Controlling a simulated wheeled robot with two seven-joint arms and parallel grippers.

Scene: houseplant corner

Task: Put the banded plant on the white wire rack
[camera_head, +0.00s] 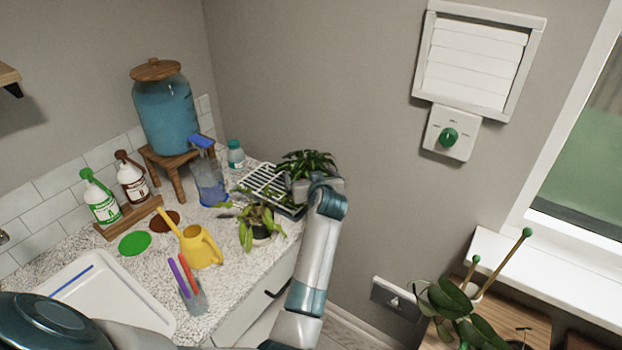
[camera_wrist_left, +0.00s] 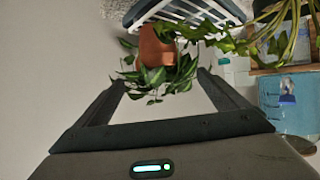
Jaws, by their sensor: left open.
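The white wire rack (camera_head: 262,180) stands at the back right of the speckled counter, with a dark tray under it. A dark green leafy plant (camera_head: 305,162) is at the rack's right end. In the left wrist view its terracotta pot (camera_wrist_left: 156,46) is against the rack (camera_wrist_left: 195,12), leaves towards me. A second plant (camera_head: 262,222) with yellow-green leaves and a dark pot stands in front of the rack. I cannot make out a band on either pot. My left gripper (camera_wrist_left: 165,85) is open, its fingers on either side of the terracotta pot's leaves; contact is unclear.
A white tray (camera_head: 105,295) lies at the front left. Another plant (camera_head: 455,308) stands at lower right.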

